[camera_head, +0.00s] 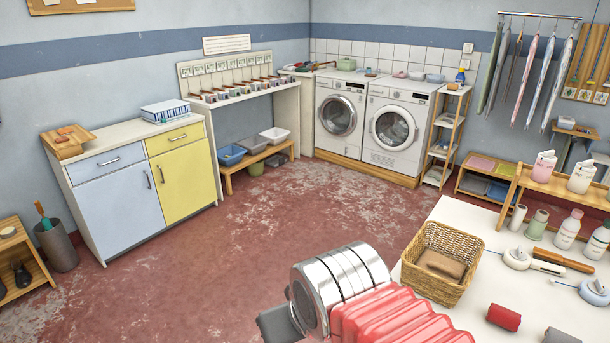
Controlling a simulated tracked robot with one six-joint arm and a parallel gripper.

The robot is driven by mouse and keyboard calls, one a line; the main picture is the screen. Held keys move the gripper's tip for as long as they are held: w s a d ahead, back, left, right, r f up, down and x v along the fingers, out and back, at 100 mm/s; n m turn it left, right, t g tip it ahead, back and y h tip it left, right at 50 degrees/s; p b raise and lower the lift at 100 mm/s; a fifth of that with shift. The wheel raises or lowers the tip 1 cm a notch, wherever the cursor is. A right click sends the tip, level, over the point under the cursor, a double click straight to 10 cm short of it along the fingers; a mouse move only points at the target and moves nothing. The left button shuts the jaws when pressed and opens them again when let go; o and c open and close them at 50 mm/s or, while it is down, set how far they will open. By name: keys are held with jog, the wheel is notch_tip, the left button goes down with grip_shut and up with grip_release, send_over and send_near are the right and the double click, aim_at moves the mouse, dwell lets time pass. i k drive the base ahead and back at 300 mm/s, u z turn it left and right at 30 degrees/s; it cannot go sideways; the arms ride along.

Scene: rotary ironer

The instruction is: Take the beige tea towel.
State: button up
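A brownish-beige folded cloth (440,265), which may be the beige tea towel, lies inside a wicker basket (462,241) on the white table at the right. The basket wall hides its lower part. My arm, with a red ribbed sleeve and a chrome cylinder, reaches in from the bottom edge, left of the basket. A dark grey part at its end (278,325) looks like my gripper and is partly cut off and hidden. I cannot see its fingertips clearly or anything held in it. It is apart from the basket.
On the white table (520,285) stand a red roll (503,317), a grey roll (561,335), several bottles and wooden-handled tools. A wooden shelf (560,190) stands behind. Washing machines (398,128) and cabinets (118,200) line the walls. The red floor between is clear.

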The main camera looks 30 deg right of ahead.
aim_at(431, 261)
jog(key=z, duration=0.35)
jog(key=i, duration=0.6)
jog(key=z, duration=0.9)
jog(key=i, duration=0.75)
jog(key=z, duration=0.4)
